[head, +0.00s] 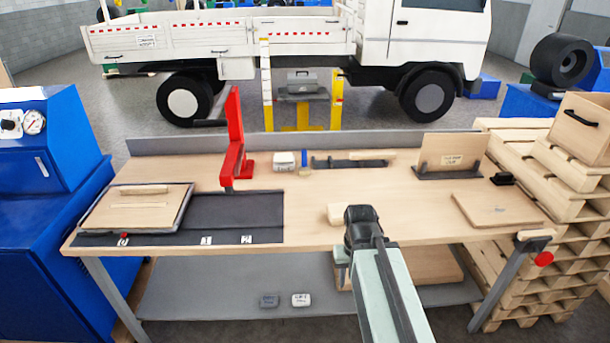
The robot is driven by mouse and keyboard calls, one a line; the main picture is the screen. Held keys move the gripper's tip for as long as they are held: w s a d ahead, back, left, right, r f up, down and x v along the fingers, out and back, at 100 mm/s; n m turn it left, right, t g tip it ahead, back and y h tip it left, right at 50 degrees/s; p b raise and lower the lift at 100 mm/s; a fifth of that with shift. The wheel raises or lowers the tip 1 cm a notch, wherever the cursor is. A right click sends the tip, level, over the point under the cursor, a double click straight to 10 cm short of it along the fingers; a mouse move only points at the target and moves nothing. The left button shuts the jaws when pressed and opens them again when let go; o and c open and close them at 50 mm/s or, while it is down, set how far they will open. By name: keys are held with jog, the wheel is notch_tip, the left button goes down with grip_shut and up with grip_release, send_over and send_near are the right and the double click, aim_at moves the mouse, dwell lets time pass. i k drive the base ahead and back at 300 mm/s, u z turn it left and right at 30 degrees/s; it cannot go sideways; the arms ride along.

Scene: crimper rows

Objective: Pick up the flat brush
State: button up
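A small blue piece with a tan end (305,162) lies towards the back of the workbench. It may be the flat brush, but it is too small to be sure. A pale wooden block-like piece (336,214) lies near the bench's front edge, just left of my gripper; what it is I cannot tell. My gripper (361,217) is the dark end of my arm, over the front edge of the bench, well in front of the blue piece. Its fingers are not clearly visible, so I cannot see whether it is open or shut, or holding anything.
The wooden workbench (400,205) carries a red upright crimper (236,140), a grey-white box (284,161), a dark rail (350,163), a board in a stand (452,152) and a framed tray (180,205) at left. A wooden board (497,209) lies at right. Mid-bench is mostly clear.

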aim_at(304, 166)
jog(key=u, duration=3.4)
jog(key=k, duration=1.3)
jog(key=z, duration=1.65)
jog(key=i, duration=1)
jog(key=u, duration=0.05)
